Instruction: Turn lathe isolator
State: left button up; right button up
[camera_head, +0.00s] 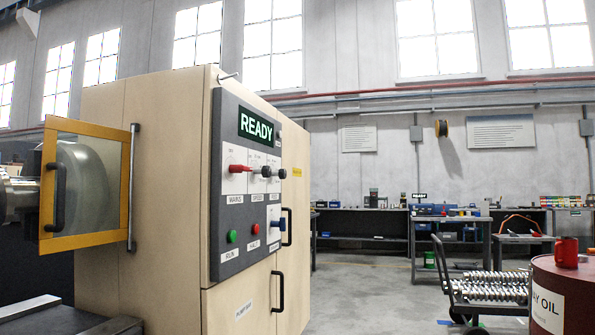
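The lathe cabinet (165,110) is a large beige housing at left centre. Its grey control panel (228,118) has a lit green READY sign (256,128). Under the sign, a red handle (239,168) labelled MAINS sticks out level from a white plate; it looks like the isolator. Right of it are a black knob (266,171) above a SPEED label and another dark knob (282,173). Below are a green RUN button (231,236), a red button (255,229) and a blue switch (278,223). Neither of my grippers is in view.
A yellow-framed guard (88,240) with a black handle covers the metal lathe parts at left. At right stand a cart (455,300) of metal parts and a dark red oil drum (575,300) with a red mug (566,252). The floor (370,290) between cabinet and cart is clear.

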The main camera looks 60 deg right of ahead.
aim_at(232, 169)
jog(key=k+z, duration=0.1)
jog(key=z, duration=1.45)
jog(key=l, duration=0.1)
